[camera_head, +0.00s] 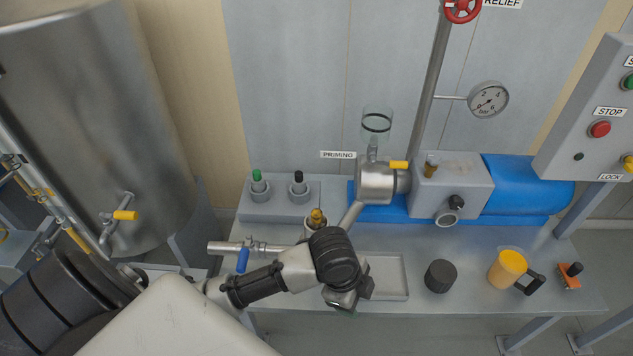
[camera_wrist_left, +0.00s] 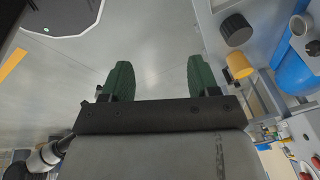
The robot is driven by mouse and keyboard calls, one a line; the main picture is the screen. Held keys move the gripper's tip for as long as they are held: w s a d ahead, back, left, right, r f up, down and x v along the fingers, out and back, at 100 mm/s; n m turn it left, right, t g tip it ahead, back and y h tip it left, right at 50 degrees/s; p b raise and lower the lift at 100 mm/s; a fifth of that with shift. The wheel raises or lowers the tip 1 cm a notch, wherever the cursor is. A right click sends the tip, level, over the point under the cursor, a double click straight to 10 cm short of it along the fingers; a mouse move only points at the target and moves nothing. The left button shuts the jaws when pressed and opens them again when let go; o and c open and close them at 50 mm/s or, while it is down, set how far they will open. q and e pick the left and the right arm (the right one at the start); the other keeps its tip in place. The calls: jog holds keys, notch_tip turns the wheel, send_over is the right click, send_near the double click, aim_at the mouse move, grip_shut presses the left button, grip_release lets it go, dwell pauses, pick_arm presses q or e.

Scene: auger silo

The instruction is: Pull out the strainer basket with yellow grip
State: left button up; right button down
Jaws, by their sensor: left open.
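A yellow grip (camera_head: 317,216) stands up from a pale round housing (camera_head: 312,231) on the bench, just behind my left wrist; I take it as the strainer basket's grip. The basket body is hidden inside, and my arm covers part of the housing. My left gripper (camera_head: 350,298) is in front of the housing, near the bench's front edge and a shallow tray, apart from the grip. In the left wrist view its green fingers (camera_wrist_left: 158,78) are spread with nothing between them. The yellow grip cannot be made out there. My right gripper is not in view.
A stand (camera_head: 276,208) holds a green-topped piece (camera_head: 258,181) and a black-topped piece (camera_head: 298,183). A blue-handled valve (camera_head: 243,260) sits left of my forearm. The shallow tray (camera_head: 399,270), a dark cap (camera_head: 440,276) and a yellow jug (camera_head: 507,268) stand to the right.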

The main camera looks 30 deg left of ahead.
pick_arm(q)
jog(key=w+a+r+m+y, duration=0.1)
jog(key=w+a+m, duration=0.3)
jog(key=w+a, duration=0.15)
notch_tip(320, 180, up, 7)
jog(key=m+g+y, duration=0.2)
jog(key=m, duration=0.2)
send_over(317, 212)
jog(key=shift+r, duration=0.2)
jog(key=shift+a+f, duration=0.15)
jog(key=shift+f, duration=0.05)
notch_tip(317, 212, down, 10)
jog(key=shift+f, duration=0.1)
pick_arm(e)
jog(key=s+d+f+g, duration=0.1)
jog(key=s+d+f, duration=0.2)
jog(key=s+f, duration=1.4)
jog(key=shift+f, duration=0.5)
pick_arm(q)
jog(key=c, duration=1.1)
jog(key=shift+r+p, duration=0.65)
jog(key=shift+p, duration=0.3)
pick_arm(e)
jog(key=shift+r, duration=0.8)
